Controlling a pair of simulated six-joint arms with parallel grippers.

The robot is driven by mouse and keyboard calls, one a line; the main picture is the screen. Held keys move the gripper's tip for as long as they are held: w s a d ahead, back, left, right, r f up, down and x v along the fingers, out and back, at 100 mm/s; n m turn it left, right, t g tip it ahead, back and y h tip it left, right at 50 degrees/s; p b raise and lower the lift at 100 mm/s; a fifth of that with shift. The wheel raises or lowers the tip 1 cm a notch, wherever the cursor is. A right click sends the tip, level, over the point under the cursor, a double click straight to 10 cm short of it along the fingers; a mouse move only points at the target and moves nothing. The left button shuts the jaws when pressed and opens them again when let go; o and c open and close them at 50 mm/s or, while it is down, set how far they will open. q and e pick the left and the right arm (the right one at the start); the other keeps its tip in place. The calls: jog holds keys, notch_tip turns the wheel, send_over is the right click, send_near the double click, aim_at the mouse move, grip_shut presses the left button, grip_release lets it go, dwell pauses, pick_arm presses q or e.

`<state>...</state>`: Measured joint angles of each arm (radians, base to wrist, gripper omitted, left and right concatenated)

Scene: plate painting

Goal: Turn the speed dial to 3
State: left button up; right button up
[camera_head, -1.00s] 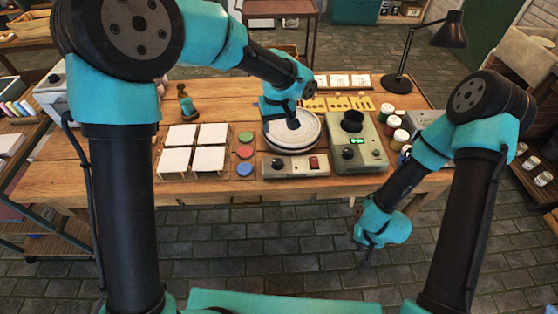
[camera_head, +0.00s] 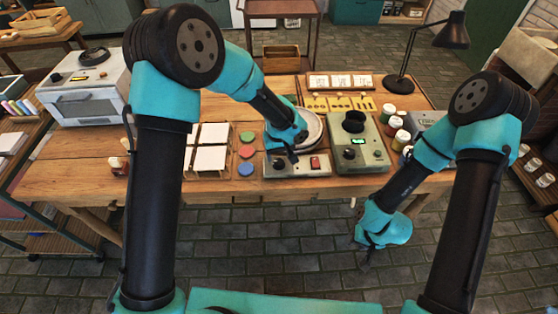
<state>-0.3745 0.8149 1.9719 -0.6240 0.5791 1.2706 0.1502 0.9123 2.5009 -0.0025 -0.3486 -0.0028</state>
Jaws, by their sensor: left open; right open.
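A grey control box (camera_head: 300,170) stands at the front of the wooden table, with a red switch (camera_head: 314,163) on its right side. The dial on its left side (camera_head: 279,164) shows only partly and its setting is too small to read. My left gripper (camera_head: 292,156) is open and points down right above the left part of this box, close to the dial. I cannot tell whether it touches the dial. A pale round turntable (camera_head: 313,127) lies behind the box, partly covered by my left arm. My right gripper (camera_head: 366,258) is open and empty, low in front of the table.
A green-grey device (camera_head: 371,158) with a lit display stands right of the box, with paint jars (camera_head: 401,139) beyond it. Coloured discs (camera_head: 246,152) and white tiles (camera_head: 211,158) lie to the left. A black lamp (camera_head: 403,80) stands at the back right.

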aim_at(279, 161)
pick_arm(q)
jog(key=shift+f, duration=1.9)
jog(key=shift+c, duration=0.4)
jog(key=c, duration=0.8)
jog(key=shift+c, duration=0.2)
